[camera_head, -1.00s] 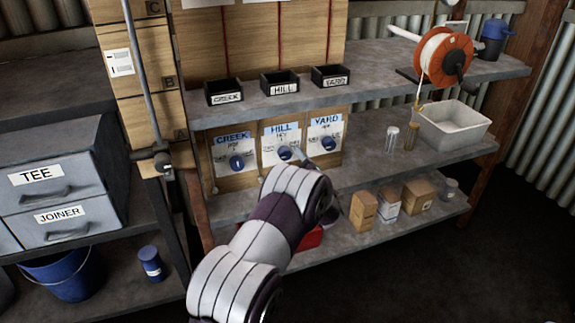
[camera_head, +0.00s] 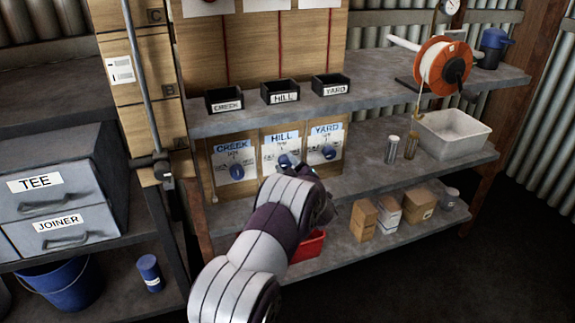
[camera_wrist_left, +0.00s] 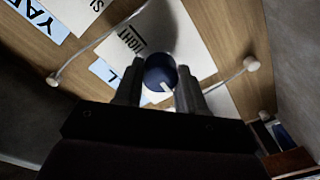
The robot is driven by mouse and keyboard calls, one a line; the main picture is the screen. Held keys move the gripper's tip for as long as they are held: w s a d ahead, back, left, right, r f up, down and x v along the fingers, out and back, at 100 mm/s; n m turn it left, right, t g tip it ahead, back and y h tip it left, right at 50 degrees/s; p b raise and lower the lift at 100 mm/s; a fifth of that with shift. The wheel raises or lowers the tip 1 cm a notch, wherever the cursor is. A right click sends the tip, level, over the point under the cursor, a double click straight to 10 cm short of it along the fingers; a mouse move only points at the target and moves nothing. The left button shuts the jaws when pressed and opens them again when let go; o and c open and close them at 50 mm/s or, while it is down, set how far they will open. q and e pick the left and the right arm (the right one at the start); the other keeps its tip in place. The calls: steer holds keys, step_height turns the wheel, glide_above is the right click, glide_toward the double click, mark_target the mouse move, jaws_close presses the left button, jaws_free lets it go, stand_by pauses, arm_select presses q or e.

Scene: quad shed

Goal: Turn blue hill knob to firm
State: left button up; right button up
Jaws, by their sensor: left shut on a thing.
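The blue hill knob (camera_head: 284,160) is on the middle card under the HILL label (camera_head: 281,138), partly hidden by my left gripper (camera_head: 292,165) in the head view. In the left wrist view the round blue knob (camera_wrist_left: 160,71) sits between the two fingers of my left gripper (camera_wrist_left: 159,90), which is shut on it. A white pointer mark shows on the knob's lower right in that view. The card there shows the word TIGHT (camera_wrist_left: 130,40); other words are cut off or hidden. My right gripper is not in view.
Blue creek (camera_head: 236,171) and yard (camera_head: 328,152) knobs flank the hill knob. Small black bins (camera_head: 280,98) stand on the shelf above. A red box (camera_head: 308,246) and cardboard boxes (camera_head: 363,219) are on the shelf below.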

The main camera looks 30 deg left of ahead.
arm_select(q)
steer(key=m+p, duration=0.3)
steer(key=shift+r+m+p, duration=0.15)
steer(key=shift+m+p, duration=0.15)
steer(key=m+p, duration=0.3)
steer(key=m, duration=0.1)
steer(key=shift+m, duration=0.4)
steer(key=m+p, duration=0.2)
steer(key=m, duration=0.2)
steer(key=shift+m+t, duration=0.3)
steer(key=shift+t, duration=0.1)
steer(key=shift+f+m+p, duration=0.15)
steer(key=shift+m+p, duration=0.25)
steer(key=shift+m, duration=0.8)
steer(key=shift+f+m+p, duration=0.15)
steer(key=shift+m+p, duration=0.25)
steer(key=shift+m, duration=0.8)
steer(key=o, duration=1.1)
steer(key=shift+c, duration=0.2)
